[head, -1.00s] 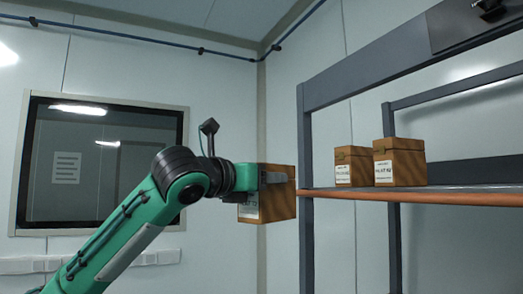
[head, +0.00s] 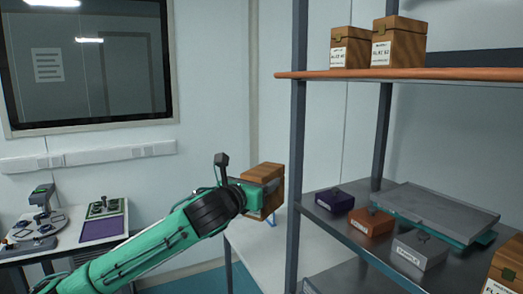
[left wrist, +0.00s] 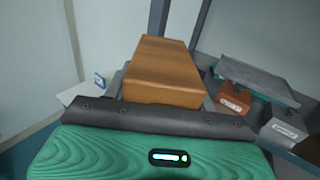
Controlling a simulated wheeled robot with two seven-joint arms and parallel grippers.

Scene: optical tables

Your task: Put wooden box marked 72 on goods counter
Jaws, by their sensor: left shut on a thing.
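My left gripper (head: 268,188) is shut on a brown wooden box (head: 265,170) and holds it in the air, left of the rack's post. The box also shows in the left wrist view (left wrist: 163,72), its plain wooden side toward the camera. No number can be read on it now. A white-topped counter (head: 255,250) stands below and behind the box; it may be the goods counter. A small blue-and-white item rests on it, shown in the left wrist view (left wrist: 99,81). My right gripper is not in view.
Two wooden boxes (head: 398,45) (head: 350,50) stand on the rack's upper shelf. The lower shelf holds small purple (head: 335,200), orange (head: 368,221) and grey (head: 419,250) boxes and a grey tray-like thing (head: 435,210). A table with instruments (head: 60,240) stands at left.

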